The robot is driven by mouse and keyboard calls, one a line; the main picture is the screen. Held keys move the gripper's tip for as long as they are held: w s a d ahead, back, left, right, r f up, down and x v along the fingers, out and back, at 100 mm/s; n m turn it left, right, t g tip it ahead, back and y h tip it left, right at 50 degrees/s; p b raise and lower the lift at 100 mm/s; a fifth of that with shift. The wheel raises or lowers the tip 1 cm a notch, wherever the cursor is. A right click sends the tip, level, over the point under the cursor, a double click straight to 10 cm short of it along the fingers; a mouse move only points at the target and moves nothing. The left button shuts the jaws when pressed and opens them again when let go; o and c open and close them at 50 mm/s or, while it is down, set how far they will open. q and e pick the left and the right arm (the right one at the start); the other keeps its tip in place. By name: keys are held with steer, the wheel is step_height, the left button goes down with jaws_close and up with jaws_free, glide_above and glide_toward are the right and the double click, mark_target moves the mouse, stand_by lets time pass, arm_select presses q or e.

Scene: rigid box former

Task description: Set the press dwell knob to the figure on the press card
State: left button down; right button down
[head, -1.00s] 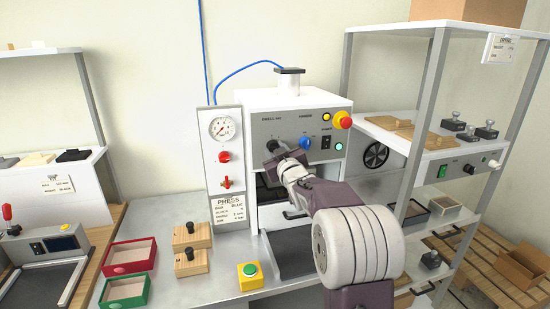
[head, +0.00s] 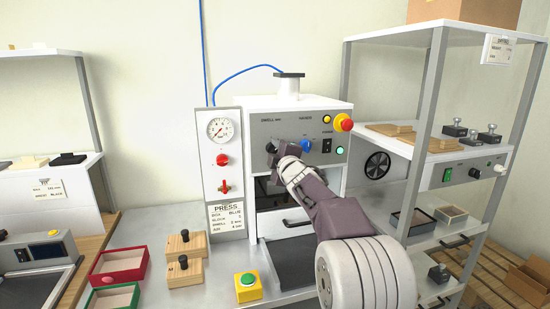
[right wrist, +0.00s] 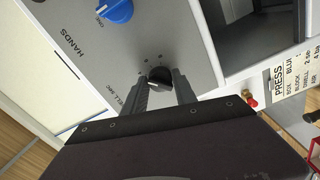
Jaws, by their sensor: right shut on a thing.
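The dark dwell knob (right wrist: 158,76) sits on the grey front panel of the press (head: 258,130), under the dwell lettering. My right gripper (head: 275,150) is at the panel's left side. In the right wrist view its two fingers (right wrist: 160,90) stand on either side of the knob and are shut on it. The scale marks around the knob are too small to read, so I cannot tell its setting. The press card (head: 227,217) hangs left of the press; its dwell line appears to read 2. My left gripper is not in view.
On the same panel are a blue knob (head: 305,146), a black switch (head: 326,146), a green lamp (head: 340,150) and a red stop button (head: 344,123). Wooden blocks (head: 184,244), a green button box (head: 247,287) and a red tray (head: 120,264) stand on the bench.

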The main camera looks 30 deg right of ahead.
steer(key=n+b, duration=0.1)
steer(key=n, duration=0.3)
steer(key=shift+n, duration=0.3)
steer(key=shift+r+n+b, duration=0.1)
steer(key=shift+n+b, duration=0.55)
steer(key=shift+n, duration=1.55)
steer(key=c, duration=1)
jaws_free()
steer(key=shift+s+a, duration=0.1)
steer(key=shift+s, duration=0.3)
steer(key=b+v, duration=0.1)
steer(key=v, duration=0.7)
